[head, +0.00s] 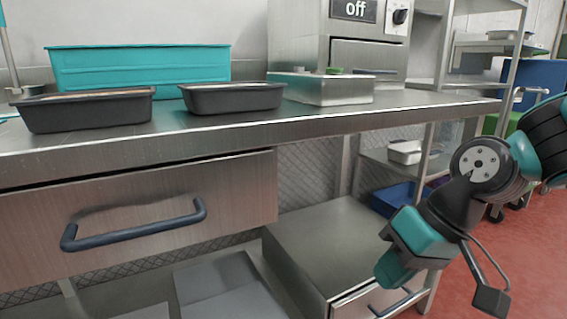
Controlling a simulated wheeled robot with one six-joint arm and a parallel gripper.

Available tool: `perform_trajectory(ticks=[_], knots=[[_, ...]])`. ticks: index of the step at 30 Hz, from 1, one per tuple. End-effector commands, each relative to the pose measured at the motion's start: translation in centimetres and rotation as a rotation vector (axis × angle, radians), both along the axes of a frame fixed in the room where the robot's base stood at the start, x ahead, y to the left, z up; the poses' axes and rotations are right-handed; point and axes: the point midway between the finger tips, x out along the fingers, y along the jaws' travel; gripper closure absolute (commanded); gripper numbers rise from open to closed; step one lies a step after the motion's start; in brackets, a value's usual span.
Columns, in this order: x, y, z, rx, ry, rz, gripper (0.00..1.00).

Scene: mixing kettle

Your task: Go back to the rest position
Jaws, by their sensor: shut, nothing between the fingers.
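My gripper (391,268) hangs at the lower right of the head view, pointing down and to the left. It is shut and holds nothing. It is in front of the steel bench and overlaps the lower steel cabinet (335,245) in the picture. Whether it touches the cabinet I cannot tell. My arm comes in from the right edge.
The steel bench (300,122) holds a teal bin (140,68), two dark pans (88,110) (232,97), a steel container (322,89) and a machine marked "off" (345,40). A drawer handle (135,226) juts out at left. Red floor (535,240) shows at right.

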Motion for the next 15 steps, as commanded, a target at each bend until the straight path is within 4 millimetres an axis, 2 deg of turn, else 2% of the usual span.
perform_trajectory(ticks=[1, 3, 9, 10, 12, 15], knots=[[-2.2, 0.4, 0.9, -0.025, -0.010, 0.052, 1.00], [-4.9, 0.5, 1.5, -0.059, -0.015, 0.114, 1.00], [-11.4, 0.0, 2.4, -0.141, -0.031, 0.262, 1.00], [-11.9, -0.2, 2.9, -0.149, -0.030, 0.276, 1.00], [-11.5, -0.2, 5.3, -0.146, -0.025, 0.266, 1.00], [-11.4, -0.1, 7.5, -0.146, -0.024, 0.264, 1.00]])
